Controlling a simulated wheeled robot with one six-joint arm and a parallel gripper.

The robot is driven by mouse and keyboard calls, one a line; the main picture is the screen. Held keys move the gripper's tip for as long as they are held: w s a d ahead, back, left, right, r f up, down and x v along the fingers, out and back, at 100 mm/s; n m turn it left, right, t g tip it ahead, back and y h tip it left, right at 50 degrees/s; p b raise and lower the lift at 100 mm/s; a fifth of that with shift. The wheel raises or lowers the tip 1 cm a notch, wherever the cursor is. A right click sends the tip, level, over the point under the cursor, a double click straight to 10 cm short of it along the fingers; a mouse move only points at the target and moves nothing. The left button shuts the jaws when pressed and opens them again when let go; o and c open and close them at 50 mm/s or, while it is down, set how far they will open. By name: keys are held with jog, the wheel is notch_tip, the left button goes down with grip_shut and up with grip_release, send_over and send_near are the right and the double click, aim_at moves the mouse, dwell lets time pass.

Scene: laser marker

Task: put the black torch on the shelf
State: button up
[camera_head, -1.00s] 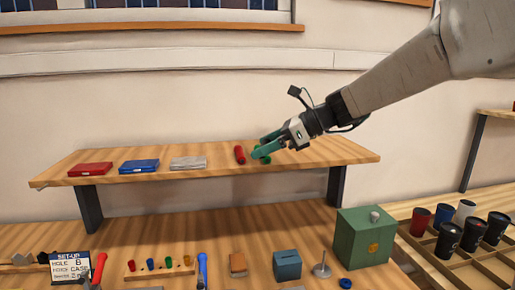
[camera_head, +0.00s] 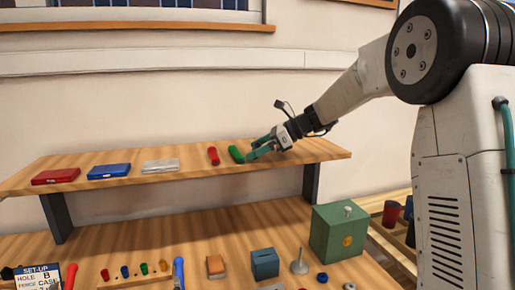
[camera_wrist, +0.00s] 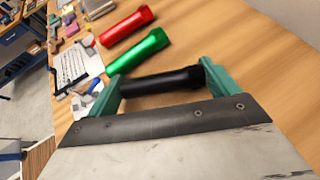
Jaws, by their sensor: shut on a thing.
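The black torch (camera_wrist: 157,83) lies between the two green fingers of my gripper (camera_wrist: 161,76) in the wrist view, which are shut on it. In the head view my gripper (camera_head: 258,150) is at the right part of the wooden shelf (camera_head: 205,178), just right of the green torch (camera_head: 236,154). The black torch cannot be made out there. In the wrist view it is roughly parallel to the green torch (camera_wrist: 138,52), beside it. I cannot tell whether it touches the shelf surface.
A red torch (camera_head: 213,156) lies left of the green one. A grey case (camera_head: 160,166), a blue case (camera_head: 109,171) and a red case (camera_head: 56,177) are farther left on the shelf. A green box (camera_head: 338,232) stands on the bench below. The shelf's right end is bare.

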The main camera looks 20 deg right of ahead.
jog(key=o, duration=0.7)
jog(key=shift+f, duration=0.1)
